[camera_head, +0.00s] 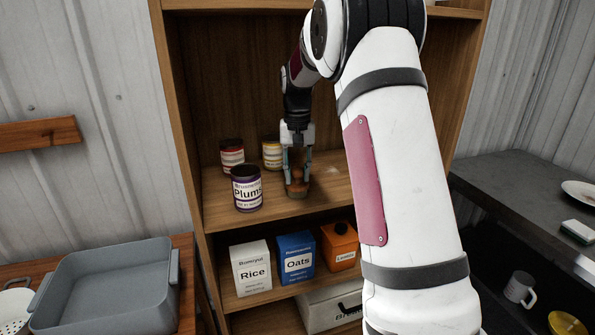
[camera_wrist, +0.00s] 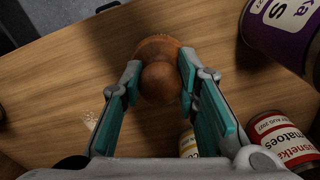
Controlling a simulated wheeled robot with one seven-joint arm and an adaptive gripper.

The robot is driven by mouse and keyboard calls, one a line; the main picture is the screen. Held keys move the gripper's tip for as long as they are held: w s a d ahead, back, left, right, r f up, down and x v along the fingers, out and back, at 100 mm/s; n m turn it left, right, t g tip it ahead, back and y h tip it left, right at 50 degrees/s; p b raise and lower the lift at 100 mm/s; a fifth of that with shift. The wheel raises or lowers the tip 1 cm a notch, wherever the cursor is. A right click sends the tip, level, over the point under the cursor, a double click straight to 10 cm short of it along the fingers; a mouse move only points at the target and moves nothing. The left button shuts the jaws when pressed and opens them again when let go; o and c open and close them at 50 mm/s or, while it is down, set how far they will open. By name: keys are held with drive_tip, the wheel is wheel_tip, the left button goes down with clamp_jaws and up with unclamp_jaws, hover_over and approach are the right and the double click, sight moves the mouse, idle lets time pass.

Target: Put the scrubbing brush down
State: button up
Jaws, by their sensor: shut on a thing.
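The scrubbing brush (camera_head: 297,188) is brown, with a round knob. It is at the wooden shelf (camera_head: 325,185), right of the plums jar, upright at or just above the board; I cannot tell whether it touches. In the wrist view, the brush (camera_wrist: 159,84) sits between the two teal finger pads, its round knob towards the camera and its wider head beyond. My gripper (camera_head: 298,171) points down and is shut on the brush. It also shows in the wrist view (camera_wrist: 158,88). My arm hides the right part of the shelf in the head view.
A plums jar (camera_head: 247,189) stands close left of the brush. A red-labelled tin (camera_head: 232,154) and a yellow-labelled tin (camera_head: 272,153) stand behind. Bare board shows right of my gripper.

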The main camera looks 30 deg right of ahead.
drive_tip(key=o, duration=1)
drive_tip(key=shift+f, duration=0.1)
drive_tip(key=shift+r+b, duration=0.65)
drive_tip(key=shift+r, duration=3.3)
drive_tip(key=shift+s, duration=0.1)
